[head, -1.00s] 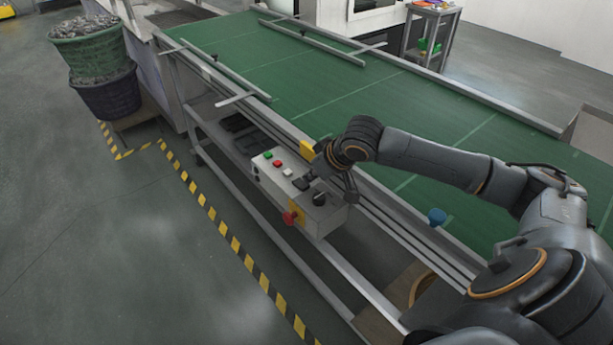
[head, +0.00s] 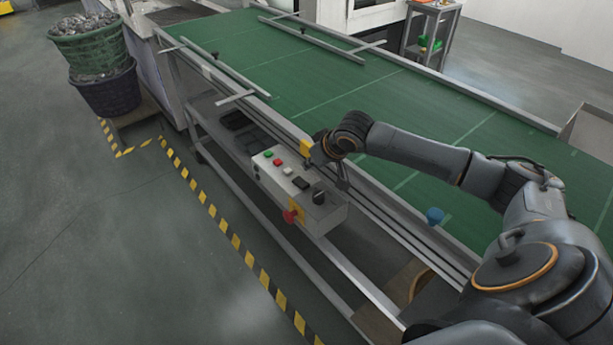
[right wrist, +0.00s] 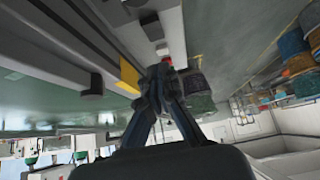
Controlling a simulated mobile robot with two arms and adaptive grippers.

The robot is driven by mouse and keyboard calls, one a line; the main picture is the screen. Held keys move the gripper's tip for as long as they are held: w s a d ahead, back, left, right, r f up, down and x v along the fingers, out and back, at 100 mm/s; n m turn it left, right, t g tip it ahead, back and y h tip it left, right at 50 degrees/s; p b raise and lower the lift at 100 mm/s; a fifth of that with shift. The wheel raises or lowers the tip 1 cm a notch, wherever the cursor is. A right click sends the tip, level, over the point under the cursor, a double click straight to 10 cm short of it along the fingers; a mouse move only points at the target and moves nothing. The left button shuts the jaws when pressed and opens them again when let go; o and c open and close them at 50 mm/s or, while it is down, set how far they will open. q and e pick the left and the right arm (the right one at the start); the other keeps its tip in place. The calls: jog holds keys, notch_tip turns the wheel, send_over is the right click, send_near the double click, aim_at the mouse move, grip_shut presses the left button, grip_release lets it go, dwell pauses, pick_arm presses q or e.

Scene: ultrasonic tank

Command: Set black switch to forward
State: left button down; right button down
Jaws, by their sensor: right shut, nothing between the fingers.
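The grey control box (head: 322,218) hangs at the near side of the conveyor in the head view. Its top carries a black rectangular part (head: 301,183) and a black knob-like switch (head: 318,197); I cannot tell which way either is set. My right gripper (head: 310,164) is beside the far edge of the box, near a yellow block, apart from both black parts. In the right wrist view its fingers (right wrist: 161,72) are together, with nothing between them. My left gripper is not in view.
Green (head: 268,154), red (head: 278,162) and white (head: 287,171) buttons sit on the box, with a red emergency knob (head: 291,216) at its front. The yellow block (head: 306,147) is near my gripper. The green conveyor (head: 420,110) lies behind.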

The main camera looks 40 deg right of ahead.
aim_at(304, 184)
jog(key=x, duration=0.3)
jog(key=shift+w+f, duration=0.15)
jog(key=shift+w, duration=0.05)
notch_tip(304, 184, down, 3)
jog(key=shift+s+r+p, duration=0.15)
jog(key=shift+r+p, duration=0.1)
jog(key=shift+p, duration=0.35)
jog(key=shift+s+f, duration=0.15)
jog(key=shift+f, duration=0.7)
jog(key=shift+s+f+t, duration=0.2)
jog(key=shift+f+t, duration=0.1)
jog(key=shift+f, duration=0.25)
jog(key=shift+r, duration=0.25)
jog(key=shift+w, duration=0.1)
jog(key=shift+r+p, duration=0.8)
jog(key=shift+p, duration=0.05)
